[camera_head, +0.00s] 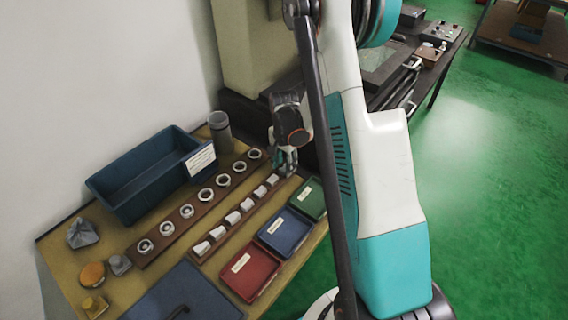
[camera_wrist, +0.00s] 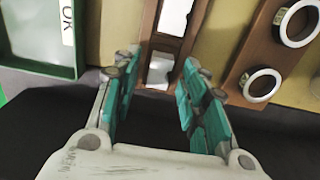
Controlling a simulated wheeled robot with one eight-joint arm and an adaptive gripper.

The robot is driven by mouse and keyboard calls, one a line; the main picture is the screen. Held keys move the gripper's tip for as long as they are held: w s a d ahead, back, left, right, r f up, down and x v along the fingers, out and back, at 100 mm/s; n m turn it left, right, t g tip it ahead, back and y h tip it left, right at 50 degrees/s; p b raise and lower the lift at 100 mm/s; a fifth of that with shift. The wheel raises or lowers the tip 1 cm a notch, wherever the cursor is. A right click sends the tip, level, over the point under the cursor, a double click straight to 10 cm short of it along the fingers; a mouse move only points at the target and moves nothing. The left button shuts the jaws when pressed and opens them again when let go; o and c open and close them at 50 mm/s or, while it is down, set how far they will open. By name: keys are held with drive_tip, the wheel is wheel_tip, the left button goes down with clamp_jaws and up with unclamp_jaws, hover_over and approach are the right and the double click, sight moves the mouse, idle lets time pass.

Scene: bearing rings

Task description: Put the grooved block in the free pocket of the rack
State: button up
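My gripper (camera_head: 285,167) is at the far end of the block rack in the head view. In the wrist view the gripper (camera_wrist: 158,78) is open, with its teal finger pads apart and nothing held between them. The brown rack (camera_head: 209,255) holds a row of several pale blocks (camera_head: 232,217). A pale block (camera_wrist: 160,69) at the rack's end shows between the fingertips, and another block (camera_wrist: 174,16) lies beyond it. I cannot tell which block is grooved. No free pocket is clear to see; the far end is partly hidden by the gripper.
A parallel brown rail (camera_head: 175,221) carries several bearing rings. Red (camera_head: 250,275), blue (camera_head: 284,232) and green (camera_head: 308,198) trays line the other side of the block rack. A blue bin (camera_head: 140,178) and a grey cup (camera_head: 220,131) stand at the back.

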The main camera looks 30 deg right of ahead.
wheel_tip(320, 180, up, 12)
drive_tip(key=p, duration=0.4)
drive_tip(key=shift+r, duration=0.25)
wheel_tip(320, 180, up, 16)
drive_tip(key=f+n+t, duration=0.1)
drive_tip(key=n+t, duration=0.1)
drive_tip(key=n, duration=0.5)
hover_over(284, 168)
drive_tip(key=s+a, duration=0.8)
drive_tip(key=s+a+r+n+t, duration=0.5)
drive_tip(key=s+a+r+n, duration=0.1)
drive_tip(key=s, duration=0.6)
drive_tip(key=shift+s+a+r+n, duration=0.25)
drive_tip(key=shift+a+n, duration=0.25)
drive_tip(key=shift+a, duration=0.65)
